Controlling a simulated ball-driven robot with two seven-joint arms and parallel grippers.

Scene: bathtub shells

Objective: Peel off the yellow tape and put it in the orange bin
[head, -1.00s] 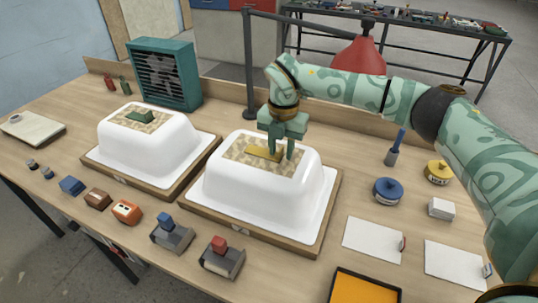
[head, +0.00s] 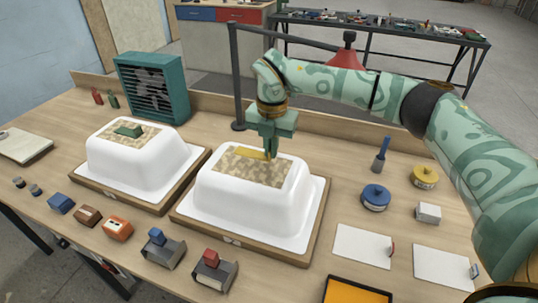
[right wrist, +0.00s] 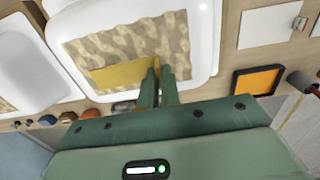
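The yellow tape (head: 252,153) lies on the tan patterned patch on top of the right white tub shell (head: 240,205). In the right wrist view the tape (right wrist: 122,75) runs up to my fingertips. My right gripper (head: 269,153) points down at the tape's right end; its fingers (right wrist: 160,72) are close together, with the tape's end between them. The exact contact is partly hidden by the fingers. A black-rimmed tray with an orange inside (head: 355,291), the orange bin, is at the front edge, cut off below; the right wrist view shows it whole (right wrist: 257,80). My left gripper is out of view.
A second white tub (head: 140,168) with a green piece (head: 129,130) on its patch stands at left. Blocks and small tools line the front edge. White plates (head: 362,246), a blue tin (head: 375,197) and a yellow tin (head: 425,176) stand at right. A teal fan (head: 152,87) is behind.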

